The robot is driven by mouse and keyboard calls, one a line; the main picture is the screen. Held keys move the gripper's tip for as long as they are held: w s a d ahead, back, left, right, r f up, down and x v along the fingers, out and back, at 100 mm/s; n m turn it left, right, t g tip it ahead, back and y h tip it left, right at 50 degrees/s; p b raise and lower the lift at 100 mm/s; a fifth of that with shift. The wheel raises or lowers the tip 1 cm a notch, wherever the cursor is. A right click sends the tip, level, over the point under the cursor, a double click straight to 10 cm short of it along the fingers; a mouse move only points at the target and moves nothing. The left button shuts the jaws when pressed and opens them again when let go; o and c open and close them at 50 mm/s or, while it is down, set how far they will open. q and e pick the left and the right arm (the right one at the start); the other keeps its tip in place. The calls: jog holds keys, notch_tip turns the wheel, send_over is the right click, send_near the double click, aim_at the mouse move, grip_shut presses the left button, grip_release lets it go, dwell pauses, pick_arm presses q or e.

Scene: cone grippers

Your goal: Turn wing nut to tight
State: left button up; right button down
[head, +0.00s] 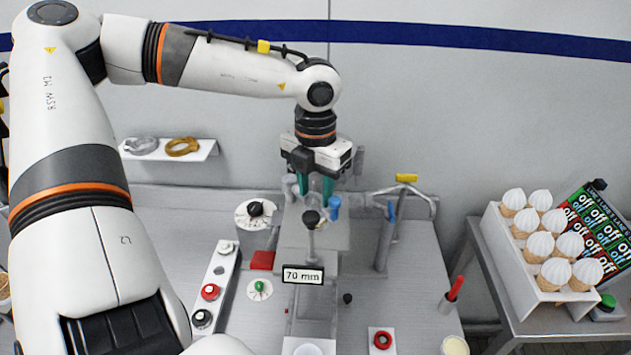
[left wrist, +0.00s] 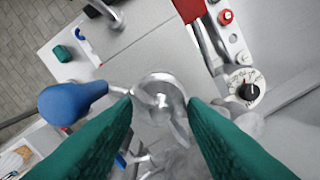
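My left gripper (head: 314,188) hangs pointing down over the grey machine in the middle of the bench. Its two green fingers (left wrist: 159,102) are apart. A shiny metal part with a round top and a wing-like piece (left wrist: 158,90) shows between and beyond the fingertips in the left wrist view; it looks like the wing nut. I cannot tell whether the fingers touch it. In the head view the gripper hides it. A blue handle (head: 334,207) is close beside the fingers and also shows in the left wrist view (left wrist: 72,102). My right gripper is not in view.
A dial with a black knob (head: 255,210) and a strip with red and black knobs (head: 212,290) lie left of the machine. A black-knobbed lever (head: 311,219) and a "70 mm" sign (head: 303,275) stand in front. A rack of cones (head: 511,255) is at right.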

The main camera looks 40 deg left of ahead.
pick_arm(q)
jog(key=c, duration=0.6)
grip_shut()
jog(key=b, duration=0.1)
jog(key=m+b, duration=0.1)
jog(key=b, duration=0.1)
jog(key=shift+w+f, duration=0.1)
jog(key=shift+f, duration=0.2)
jog(key=shift+r+m+b, duration=0.2)
jog(key=shift+m+b, duration=0.4)
jog(key=shift+m, duration=0.2)
jog(key=shift+r, duration=0.15)
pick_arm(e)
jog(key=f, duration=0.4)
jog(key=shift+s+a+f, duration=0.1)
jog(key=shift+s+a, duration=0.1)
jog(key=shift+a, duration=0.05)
pick_arm(q)
jog(key=o, duration=0.6)
grip_release()
